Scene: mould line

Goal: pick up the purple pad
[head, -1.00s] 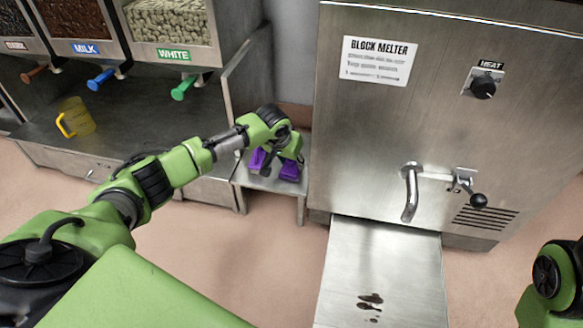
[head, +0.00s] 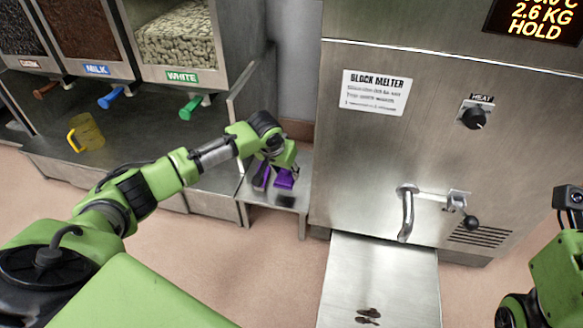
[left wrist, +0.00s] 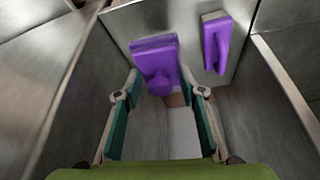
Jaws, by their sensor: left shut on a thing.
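Two purple pieces show in the left wrist view. One is a purple pad (left wrist: 154,49) with a rounded knob, held between the fingertips of my left gripper (left wrist: 160,80). The other purple piece (left wrist: 217,42) is to its right, apart from the fingers, with a grey edge. In the head view my left gripper (head: 277,165) points down over a small metal shelf (head: 296,195), and purple (head: 284,181) shows under it. I cannot tell there whether the held pad touches the shelf. My right gripper is out of view; only part of that arm shows at the right edge.
The block melter (head: 415,150) stands close to the right of the shelf. Bean hoppers (head: 170,40) with coloured taps and a yellow jug (head: 88,133) are at the left. A metal plate (head: 385,265) with dark spots extends below the melter's spout (head: 407,213).

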